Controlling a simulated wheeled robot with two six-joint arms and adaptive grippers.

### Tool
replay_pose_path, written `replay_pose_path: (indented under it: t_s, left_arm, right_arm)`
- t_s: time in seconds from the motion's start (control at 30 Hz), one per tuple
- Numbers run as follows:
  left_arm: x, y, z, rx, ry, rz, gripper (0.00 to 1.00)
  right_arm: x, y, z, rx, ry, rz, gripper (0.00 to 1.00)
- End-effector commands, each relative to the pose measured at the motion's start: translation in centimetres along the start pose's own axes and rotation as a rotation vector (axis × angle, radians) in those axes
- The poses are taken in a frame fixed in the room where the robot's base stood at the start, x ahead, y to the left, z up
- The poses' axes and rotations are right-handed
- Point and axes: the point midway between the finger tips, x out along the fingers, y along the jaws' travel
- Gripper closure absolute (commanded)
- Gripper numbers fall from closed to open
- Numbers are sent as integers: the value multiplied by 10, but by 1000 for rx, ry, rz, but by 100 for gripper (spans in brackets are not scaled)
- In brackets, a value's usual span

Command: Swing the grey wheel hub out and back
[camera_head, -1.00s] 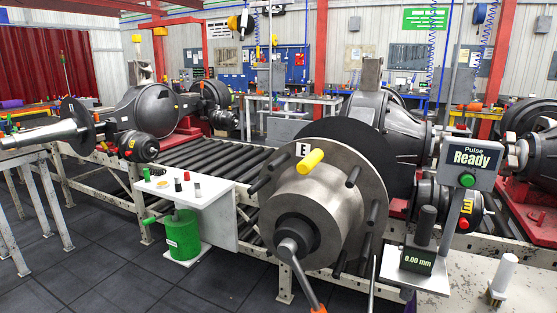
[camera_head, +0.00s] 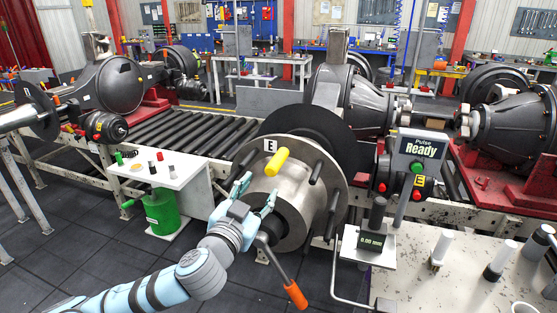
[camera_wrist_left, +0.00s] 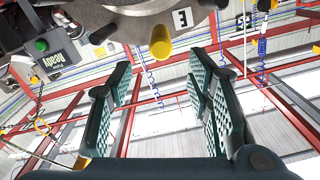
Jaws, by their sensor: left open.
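The grey wheel hub (camera_head: 291,226) sits on the axle end in the middle of the head view, with dark studs and one yellow-sleeved stud (camera_head: 278,161) around its face. A tag "E" (camera_head: 270,146) is beside that stud. My left gripper (camera_head: 257,191) is open in front of the hub's face, just below the yellow stud, and covers part of the hub. In the left wrist view the open fingers (camera_wrist_left: 160,95) have nothing between them. The hub's edge (camera_wrist_left: 125,5) and the yellow stud (camera_wrist_left: 160,43) show beyond them at the top. My right gripper is not in view.
An orange-handled bar (camera_head: 294,294) slants down below the hub. A white side table (camera_head: 195,180) and green canister (camera_head: 161,214) are left. Open floor lies at lower left.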

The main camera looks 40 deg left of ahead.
Motion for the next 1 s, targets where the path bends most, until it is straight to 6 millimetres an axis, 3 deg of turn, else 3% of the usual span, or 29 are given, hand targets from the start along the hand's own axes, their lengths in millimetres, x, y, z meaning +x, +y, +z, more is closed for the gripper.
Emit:
replay_pose_path:
  t_s: [0.17, 0.4, 0.6, 0.73, 1.0]
  left_arm:
    - [30, -1, -3, -8, 11, -3, 54]
    - [93, 0, -4, -7, 8, -1, 54]
    - [130, 0, -3, -5, 8, 1, 54]
    - [140, 1, -2, -3, 8, 2, 54]
    - [142, 1, -2, -2, 8, 2, 56]
  right_arm:
    - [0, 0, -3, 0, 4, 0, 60]
    - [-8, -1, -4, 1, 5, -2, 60]
    - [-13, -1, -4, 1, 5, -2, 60]
    - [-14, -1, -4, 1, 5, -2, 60]
    - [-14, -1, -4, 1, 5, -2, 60]
